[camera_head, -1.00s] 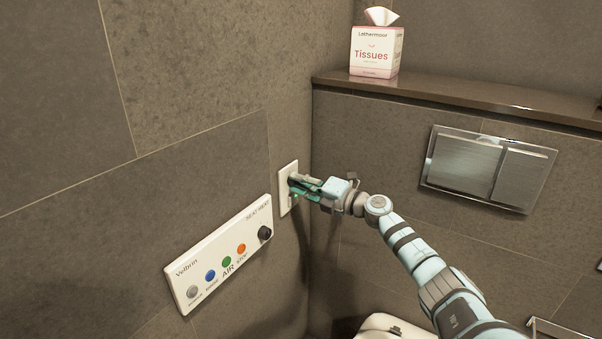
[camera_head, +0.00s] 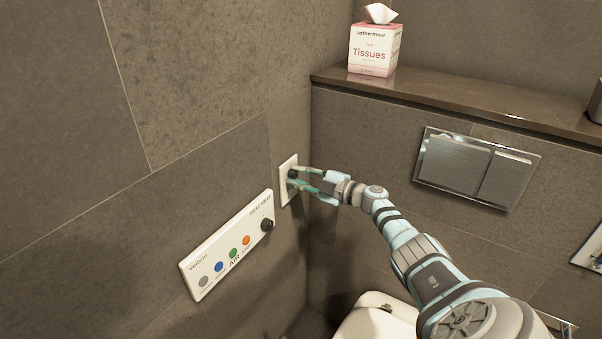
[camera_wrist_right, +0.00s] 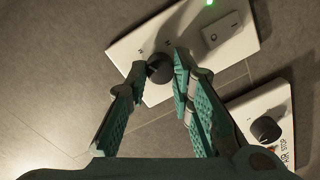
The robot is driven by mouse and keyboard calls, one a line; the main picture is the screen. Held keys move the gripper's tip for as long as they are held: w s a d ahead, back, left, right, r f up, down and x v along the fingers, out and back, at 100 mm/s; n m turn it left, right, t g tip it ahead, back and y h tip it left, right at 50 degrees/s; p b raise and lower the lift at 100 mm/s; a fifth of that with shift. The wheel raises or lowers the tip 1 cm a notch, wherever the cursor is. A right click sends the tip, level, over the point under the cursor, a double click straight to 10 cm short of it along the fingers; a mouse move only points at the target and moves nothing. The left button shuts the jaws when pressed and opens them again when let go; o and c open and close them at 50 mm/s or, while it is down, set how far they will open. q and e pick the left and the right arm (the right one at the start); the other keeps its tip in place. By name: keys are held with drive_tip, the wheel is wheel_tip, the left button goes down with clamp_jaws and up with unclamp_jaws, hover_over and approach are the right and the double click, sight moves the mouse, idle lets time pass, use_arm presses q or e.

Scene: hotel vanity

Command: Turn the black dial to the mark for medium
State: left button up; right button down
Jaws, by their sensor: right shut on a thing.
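A black dial (camera_head: 293,174) sits on a small white wall plate (camera_head: 286,192) near the corner. In the right wrist view the dial (camera_wrist_right: 160,68) lies between the fingertips of my right gripper (camera_head: 300,178), which is shut on it from both sides. The wrist view shows the fingers (camera_wrist_right: 159,72) coming in from below. Small dark marks are on the plate (camera_wrist_right: 140,45) around the dial, too small to read. I cannot tell which mark the dial points to. My left gripper is not in view.
A long white control panel (camera_head: 226,246), with coloured buttons and a second black dial (camera_head: 267,224), is to the left of the plate. A steel flush plate (camera_head: 475,168) is on the back wall. A tissue box (camera_head: 374,48) stands on the ledge. A white toilet lid (camera_head: 375,318) is below.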

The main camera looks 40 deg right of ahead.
drive_tip(key=shift+m, duration=0.5)
drive_tip(key=c, duration=1.4)
unclamp_jaws()
drive_tip(key=shift+s+d, duration=0.2)
drive_tip(key=shift+s, duration=0.2)
drive_tip(key=v, duration=1.1)
drive_tip(key=shift+s, duration=0.1)
